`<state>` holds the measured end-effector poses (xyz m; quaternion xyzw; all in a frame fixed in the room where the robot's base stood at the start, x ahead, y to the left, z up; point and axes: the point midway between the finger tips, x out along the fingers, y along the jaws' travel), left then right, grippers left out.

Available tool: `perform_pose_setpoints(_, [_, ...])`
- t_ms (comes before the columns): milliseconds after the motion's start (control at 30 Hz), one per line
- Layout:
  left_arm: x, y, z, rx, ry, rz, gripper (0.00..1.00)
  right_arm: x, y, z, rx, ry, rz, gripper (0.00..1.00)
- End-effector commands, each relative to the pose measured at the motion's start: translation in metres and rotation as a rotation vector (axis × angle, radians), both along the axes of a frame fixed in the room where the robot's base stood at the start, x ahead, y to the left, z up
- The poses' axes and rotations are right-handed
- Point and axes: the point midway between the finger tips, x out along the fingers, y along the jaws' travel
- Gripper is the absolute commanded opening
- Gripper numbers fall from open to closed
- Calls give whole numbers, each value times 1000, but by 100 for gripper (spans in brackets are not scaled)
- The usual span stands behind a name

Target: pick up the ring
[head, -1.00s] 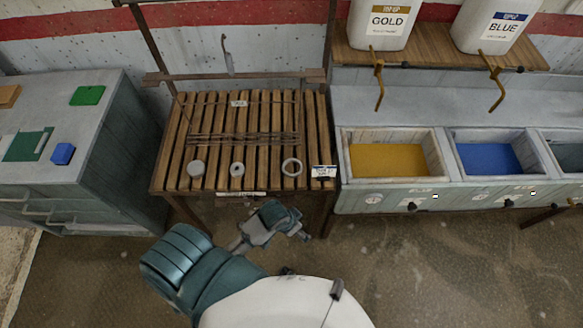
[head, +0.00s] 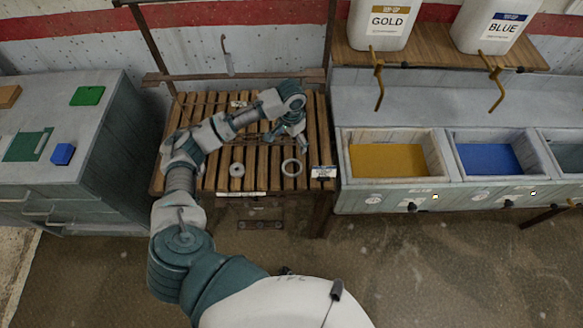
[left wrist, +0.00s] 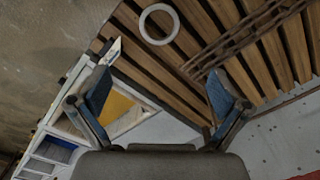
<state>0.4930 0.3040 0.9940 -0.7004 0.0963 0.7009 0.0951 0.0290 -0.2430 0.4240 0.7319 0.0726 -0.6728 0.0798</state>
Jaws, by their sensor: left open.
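A pale grey ring (head: 283,169) lies flat near the front right of the slatted wooden bench (head: 262,183). The ring also shows near the top of the left wrist view (left wrist: 143,27), lying on the slats with nothing around it. My left gripper (head: 286,139) is above the bench, just behind the ring in the head view. Its two blue-padded fingers are spread wide in the left wrist view (left wrist: 160,90), with nothing between them. The ring is apart from the fingers. My right gripper is not in view.
A smaller thick washer (head: 237,170) lies left of the ring. A white label (head: 323,172) stands at the bench's right front corner. Thin rods (left wrist: 235,38) lie across the slats. Bins of gold (head: 387,160) and blue (head: 487,158) stand to the right, a grey cabinet (head: 105,140) left.

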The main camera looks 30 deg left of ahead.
Motion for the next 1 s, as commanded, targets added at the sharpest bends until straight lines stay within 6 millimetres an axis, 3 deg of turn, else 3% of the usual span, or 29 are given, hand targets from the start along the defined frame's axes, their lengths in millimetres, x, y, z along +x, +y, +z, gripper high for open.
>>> perform_pose_setpoints(400, [-1,1,-95,-1,3,-2,100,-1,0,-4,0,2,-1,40])
perform_pose_setpoints(667, [1,0,-118,-2,0,-4,100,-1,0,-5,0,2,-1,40])
perform_pose_setpoints(1000, [5,-1,-164,-1,0,-4,100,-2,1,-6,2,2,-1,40])
